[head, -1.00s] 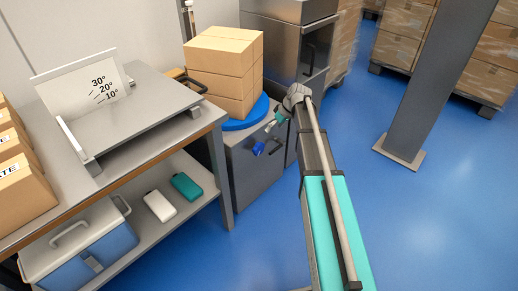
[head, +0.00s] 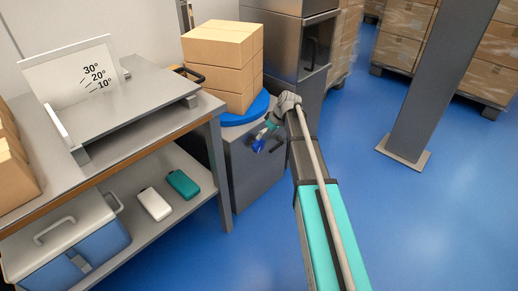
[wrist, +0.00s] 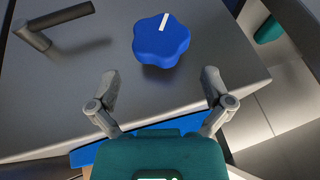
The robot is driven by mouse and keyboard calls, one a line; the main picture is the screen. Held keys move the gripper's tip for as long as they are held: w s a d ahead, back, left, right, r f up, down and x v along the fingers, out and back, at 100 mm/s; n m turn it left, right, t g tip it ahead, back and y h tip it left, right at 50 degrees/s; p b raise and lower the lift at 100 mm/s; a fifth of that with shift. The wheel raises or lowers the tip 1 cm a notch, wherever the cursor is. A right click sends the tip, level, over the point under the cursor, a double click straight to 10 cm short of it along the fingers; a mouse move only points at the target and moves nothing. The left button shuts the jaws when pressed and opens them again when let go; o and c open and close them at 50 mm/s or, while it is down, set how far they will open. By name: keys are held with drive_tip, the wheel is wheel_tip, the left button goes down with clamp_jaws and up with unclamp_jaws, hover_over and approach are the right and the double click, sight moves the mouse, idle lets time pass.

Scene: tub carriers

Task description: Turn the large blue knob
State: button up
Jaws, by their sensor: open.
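The large blue knob (wrist: 161,42) is lobed and has a white mark on its face pointing up and slightly right in the wrist view. It sits on the grey front of a cabinet (head: 254,176). In the head view the knob (head: 258,146) is small, at the cabinet's upper front. My gripper (wrist: 162,82) is open and empty. In the wrist view its two fingers stand apart, below and to either side of the knob, and do not touch it. In the head view the arm partly covers the gripper.
A dark bar handle (wrist: 62,18) sticks out left of the knob. Boxes (head: 224,68) stand on a blue round top (head: 240,116) above the cabinet. A workbench (head: 190,117) with a shelf is on the left. Blue floor (head: 420,210) is open to the right.

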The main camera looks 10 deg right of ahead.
sight(259, 142)
drive_tip(key=shift+b+x, duration=2.3)
drive_tip(key=shift+x, duration=0.6)
drive_tip(key=c, duration=0.8)
drive_tip(key=shift+o, duration=0.2)
drive_tip(key=shift+s+h, duration=0.1)
drive_tip(key=shift+h, duration=0.2)
drive_tip(key=shift+s+a+n+t+h+p, duration=0.15)
drive_tip(key=shift+n+t+h+p, duration=0.15)
drive_tip(key=shift+t+h, duration=0.5)
drive_tip(key=shift+n+t+h+b, duration=0.35)
drive_tip(key=shift+t+h, duration=0.55)
drive_tip(key=shift+h, duration=0.3)
